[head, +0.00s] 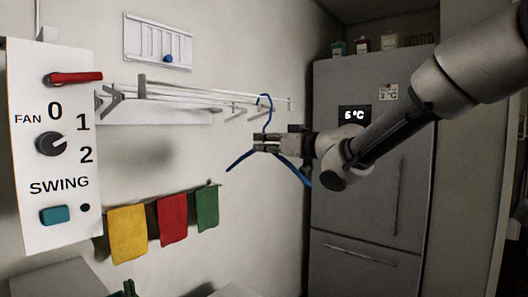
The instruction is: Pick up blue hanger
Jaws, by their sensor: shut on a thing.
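The blue hanger (239,160) hangs upright in the middle of the head view, its hook (265,101) up at the level of the white drying rack's rails. Its two sloping arms show on either side of my gripper. My gripper (262,143) comes in from the right and is shut on the hanger just below the hook. The fingers and wrist hide part of the hanger's neck and right arm. I cannot tell whether the hook still touches a rail.
The white wall rack (190,92) runs behind the hanger. A fan control panel (62,150) stands at left. Yellow (127,233), red (172,219) and green (207,208) cloths hang below. A grey fridge (375,215) stands behind my arm at right.

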